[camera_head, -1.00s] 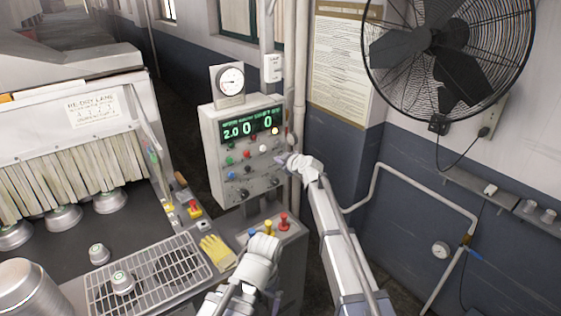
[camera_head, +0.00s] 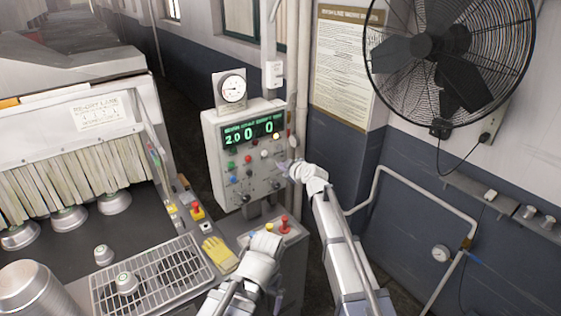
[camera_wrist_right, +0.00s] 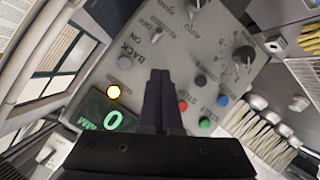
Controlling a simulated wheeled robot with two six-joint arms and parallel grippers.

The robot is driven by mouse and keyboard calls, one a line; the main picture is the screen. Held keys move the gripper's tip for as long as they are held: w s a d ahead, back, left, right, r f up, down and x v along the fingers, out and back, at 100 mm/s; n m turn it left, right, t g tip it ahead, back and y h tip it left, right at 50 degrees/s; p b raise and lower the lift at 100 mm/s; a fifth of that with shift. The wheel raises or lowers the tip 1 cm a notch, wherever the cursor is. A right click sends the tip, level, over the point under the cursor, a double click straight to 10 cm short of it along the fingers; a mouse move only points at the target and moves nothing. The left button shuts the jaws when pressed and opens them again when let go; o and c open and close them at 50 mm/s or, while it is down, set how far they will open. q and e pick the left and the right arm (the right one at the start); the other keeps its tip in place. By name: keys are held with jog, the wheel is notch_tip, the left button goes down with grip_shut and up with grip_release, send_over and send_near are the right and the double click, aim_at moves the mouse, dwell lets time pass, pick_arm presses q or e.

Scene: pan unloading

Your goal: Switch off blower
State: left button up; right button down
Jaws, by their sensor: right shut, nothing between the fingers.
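The grey control panel (camera_head: 212,150) stands upright on its post, with a green digital display (camera_head: 250,133) above several coloured buttons and knobs. My right gripper (camera_head: 285,166) is at the panel's right side, shut and empty. In the right wrist view its closed fingertips (camera_wrist_right: 160,74) point over the panel face (camera_wrist_right: 190,55). I cannot read which control is the blower's. My left wrist (camera_head: 262,258) is below the panel; its fingers are hidden.
A round gauge (camera_head: 232,89) sits atop the panel. A caged wall fan (camera_head: 432,45) is at upper right. Left is a conveyor with a wire rack (camera_head: 150,275), metal pans and a curtain of strips (camera_head: 70,195). Yellow gloves (camera_head: 219,252) lie near a red knob (camera_head: 284,224).

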jog(key=s+d, duration=0.2)
jog(key=s, duration=0.3)
jog(key=shift+s+d+f, duration=0.2)
jog(key=shift+d, duration=0.2)
jog(key=s+a+f+m+g+h+b, duration=0.3)
jog(key=s+f+g+b, duration=0.5)
jog(key=s+f, duration=1.15)
jog(key=s+d+f+m+g+h+b, duration=0.2)
jog(key=s+d+f+m+b, duration=0.1)
jog(key=s, duration=0.6)
jog(key=s+d+f+m+g+h+b, duration=0.2)
jog(key=s+f, duration=0.3)
jog(key=s, duration=0.4)
jog(key=shift+s+d+m+b, duration=0.35)
jog(key=shift+d+m+b, duration=0.15)
jog(key=shift+d+b, duration=0.35)
